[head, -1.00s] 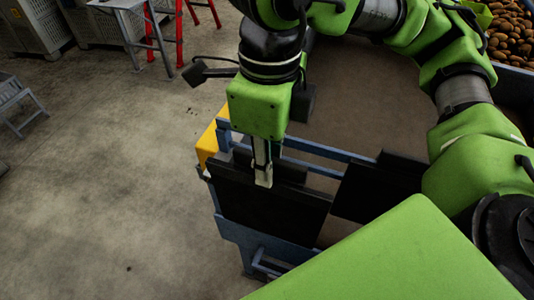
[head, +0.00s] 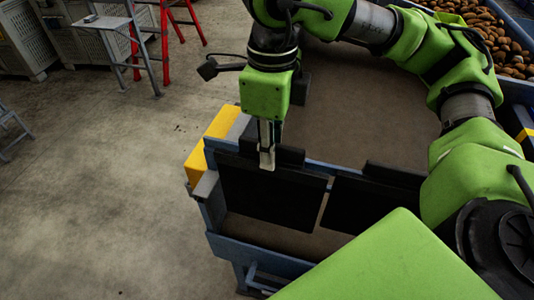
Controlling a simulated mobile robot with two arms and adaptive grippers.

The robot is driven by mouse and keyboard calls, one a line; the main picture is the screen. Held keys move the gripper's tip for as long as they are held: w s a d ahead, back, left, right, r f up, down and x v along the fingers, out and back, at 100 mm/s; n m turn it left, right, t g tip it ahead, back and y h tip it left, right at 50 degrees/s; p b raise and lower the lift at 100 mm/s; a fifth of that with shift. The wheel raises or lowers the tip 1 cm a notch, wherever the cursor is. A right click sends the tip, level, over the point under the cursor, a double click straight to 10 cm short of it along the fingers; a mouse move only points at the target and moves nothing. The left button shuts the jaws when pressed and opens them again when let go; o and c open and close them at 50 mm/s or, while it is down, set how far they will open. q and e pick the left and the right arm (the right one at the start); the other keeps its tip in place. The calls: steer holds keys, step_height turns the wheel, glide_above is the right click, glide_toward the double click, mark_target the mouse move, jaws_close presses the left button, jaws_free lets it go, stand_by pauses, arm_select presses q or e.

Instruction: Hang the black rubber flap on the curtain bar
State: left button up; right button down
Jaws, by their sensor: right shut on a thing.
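My right gripper (head: 267,158) points down and is shut on the top part of a black rubber flap (head: 268,196). The flap hangs upright at the left part of the blue curtain bar (head: 317,168). Its broad panel is in front of the bar, and a narrower black top strip (head: 291,156) shows around the fingers. I cannot tell whether the bar bears its weight. A second black flap (head: 365,205) hangs on the bar to the right, apart from the held one by a narrow gap. My left gripper is not in view.
A yellow block (head: 207,147) stands at the bar's left end on the blue frame (head: 232,250). A brown belt surface (head: 345,105) lies behind the bar. Potatoes (head: 480,35) fill a blue bin at upper right. The grey floor at left is open.

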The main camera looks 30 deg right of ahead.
steer(key=shift+w+d+p, duration=0.35)
steer(key=shift+w+d, duration=1.15)
steer(key=shift+d, duration=0.25)
steer(key=shift+w+d+f, duration=0.15)
steer(key=shift+d, duration=0.05)
steer(key=shift+a+f+b, duration=0.1)
steer(key=shift+f+b, duration=0.7)
steer(key=shift+b, duration=0.1)
steer(key=shift+f+b, duration=0.85)
steer(key=shift+b, duration=0.1)
steer(key=c, duration=1.8)
jaws_free()
steer(key=shift+o, duration=0.2)
step_height(320, 180, up, 12)
